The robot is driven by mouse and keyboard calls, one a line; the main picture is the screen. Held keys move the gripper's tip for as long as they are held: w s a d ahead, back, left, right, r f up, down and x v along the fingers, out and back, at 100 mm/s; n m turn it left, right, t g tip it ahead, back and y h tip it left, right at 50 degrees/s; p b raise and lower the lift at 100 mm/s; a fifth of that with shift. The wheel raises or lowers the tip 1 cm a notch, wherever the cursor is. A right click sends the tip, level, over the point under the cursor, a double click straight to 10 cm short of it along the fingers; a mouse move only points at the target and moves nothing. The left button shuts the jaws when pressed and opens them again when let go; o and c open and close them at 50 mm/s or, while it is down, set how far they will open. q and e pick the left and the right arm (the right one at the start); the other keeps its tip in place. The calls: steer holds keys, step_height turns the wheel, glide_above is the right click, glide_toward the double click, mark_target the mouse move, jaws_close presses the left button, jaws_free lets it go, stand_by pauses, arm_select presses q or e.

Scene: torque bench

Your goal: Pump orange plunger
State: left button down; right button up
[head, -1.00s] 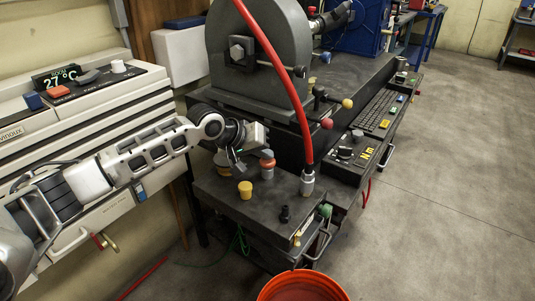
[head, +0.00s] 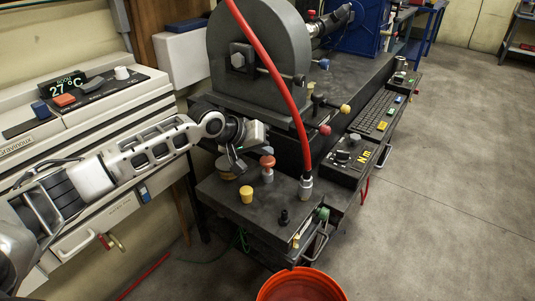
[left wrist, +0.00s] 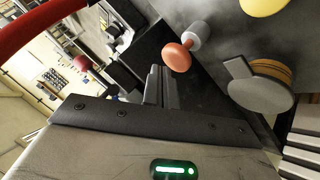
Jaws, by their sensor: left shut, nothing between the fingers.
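The orange plunger (head: 267,161) stands upright on the dark bench box, its cap raised on a short stem above a pale metal collar. It also shows in the left wrist view (left wrist: 177,57), with the stem between cap and collar. My left gripper (head: 268,149) is shut and empty, its tip close above the cap. I cannot tell whether they touch. In the left wrist view the shut fingers (left wrist: 158,86) are beside the cap in the picture. My right gripper is not in view.
A yellow knob (head: 246,195) and a small black knob (head: 284,216) share the box top. A red hose (head: 283,85) rises from a fitting at its right. A grey round-topped machine (head: 262,55) stands behind. An orange bucket (head: 300,286) is in front.

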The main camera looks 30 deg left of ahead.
mark_target(264, 161)
arm_select(q)
steer(key=shift+r, duration=0.1)
step_height(264, 161, up, 3)
steer(key=p, duration=0.3)
steer(key=shift+r, duration=0.35)
steer(key=shift+r+p, duration=0.35)
steer(key=shift+r, duration=0.35)
steer(key=shift+w+a, duration=0.1)
